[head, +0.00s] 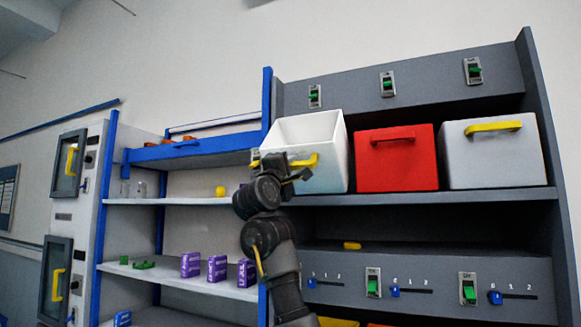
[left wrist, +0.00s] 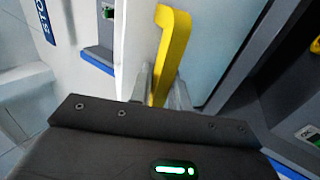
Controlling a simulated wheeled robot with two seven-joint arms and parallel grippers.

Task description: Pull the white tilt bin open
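The white tilt bin (head: 333,160) is at the left of the upper bin row in the head view. It leans out of the shelf with its open top and empty-looking inside showing, unlike its neighbours. Its yellow handle (head: 312,160) is partly hidden by my left gripper (head: 300,173). In the left wrist view, the yellow handle (left wrist: 172,50) runs between the two fingers of my left gripper (left wrist: 160,92), which look closed on it. The bin's pale front (left wrist: 215,50) is just beyond the fingers. My right gripper is in neither view.
A red bin (head: 396,163) and a light grey bin (head: 492,160) with a yellow handle stand to the right on the same shelf. Switches line the panels above and below. Shelves with purple boxes (head: 217,268) are at the left.

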